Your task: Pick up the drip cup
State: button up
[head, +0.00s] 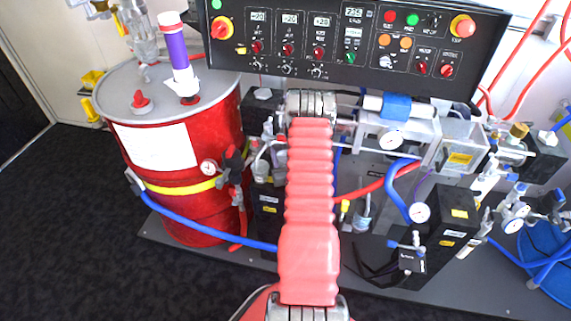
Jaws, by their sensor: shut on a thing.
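My arm, in a red ribbed sleeve, runs up the middle of the head view and ends at a metal joint below the control panel. My gripper's fingers cannot be made out; the part of the arm beyond the joint is hidden. I cannot pick out the drip cup with certainty. A small clear container with blue on it (362,213) stands low on the skid just right of my arm, but I cannot tell whether it is the drip cup. The area directly behind my arm is hidden.
A red drum (200,222) with a grey lid stands at left. The black control panel (355,45) spans the top. Gauges, valves, black boxes and blue and red hoses crowd the skid on the right. Open dark floor (75,235) lies at left.

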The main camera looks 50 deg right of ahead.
jog(key=shift+r, duration=0.1)
jog(key=shift+r, duration=0.5)
jog(key=shift+s+a+r, duration=0.1)
jog(key=shift+s+r, duration=0.05)
jog(key=shift+s, duration=0.1)
jog(key=v, duration=1.7)
jog(key=shift+a, duration=0.3)
